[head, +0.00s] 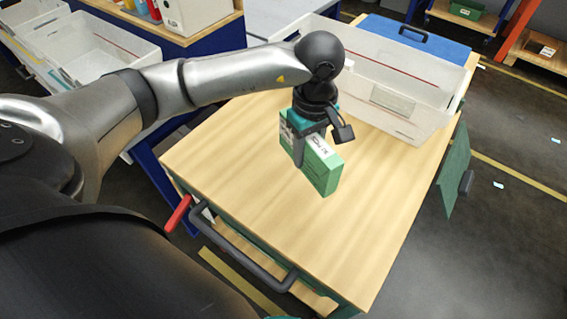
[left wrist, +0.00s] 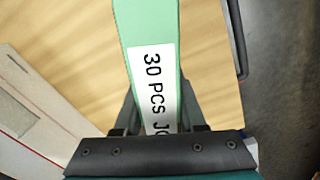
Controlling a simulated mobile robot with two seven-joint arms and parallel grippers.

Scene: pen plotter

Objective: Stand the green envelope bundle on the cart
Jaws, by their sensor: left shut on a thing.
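The green envelope bundle (head: 329,178) is a narrow green block with a white printed label on its upper edge. It is upright over the bare wooden top of the cart (head: 262,190). My left gripper (head: 312,147) comes down from above and is shut on the bundle, with one finger on each side. In the left wrist view the green bundle (left wrist: 147,22) runs up between the fingers, and its label reads "30 PCS" before it is cut off. I cannot tell whether its bottom edge touches the cart top. My right gripper is not in view.
A translucent bin (head: 428,119) stands at the cart's far end beside a blue surface (head: 425,43). A dark push handle (head: 250,262) and a red lever (head: 178,213) are at the near end. The wood in front of and right of the bundle is clear.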

